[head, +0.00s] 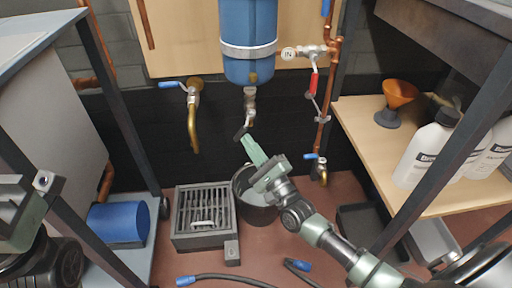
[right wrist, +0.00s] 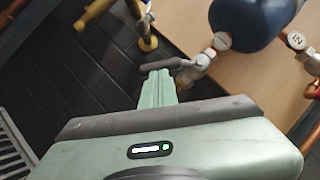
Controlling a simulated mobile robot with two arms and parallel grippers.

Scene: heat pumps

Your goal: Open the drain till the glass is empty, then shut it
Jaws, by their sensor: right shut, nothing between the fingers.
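A blue vessel (head: 249,22) with a silver band hangs on the wooden board, and its rounded bottom shows in the right wrist view (right wrist: 250,18). I cannot make out any liquid level in it. Below it is a metal drain valve (head: 250,103) with a dark lever (right wrist: 165,64), which sticks out sideways from the valve (right wrist: 195,70). My right gripper (head: 250,145) is shut and empty. Its fingertips (right wrist: 158,76) are right at the lever, perhaps touching it. A dark bucket (head: 259,212) stands below, partly hidden by my right arm. No flow is clear. My left gripper's fingers are not visible.
A blue-handled tap (head: 192,105) hangs left of the vessel. A red-handled valve (head: 314,84) and copper pipes are on the right. A grated floor box (head: 205,213) stands left of the bucket. A shelf (head: 360,124) holds an orange funnel (head: 398,94) and white bottles (head: 429,150).

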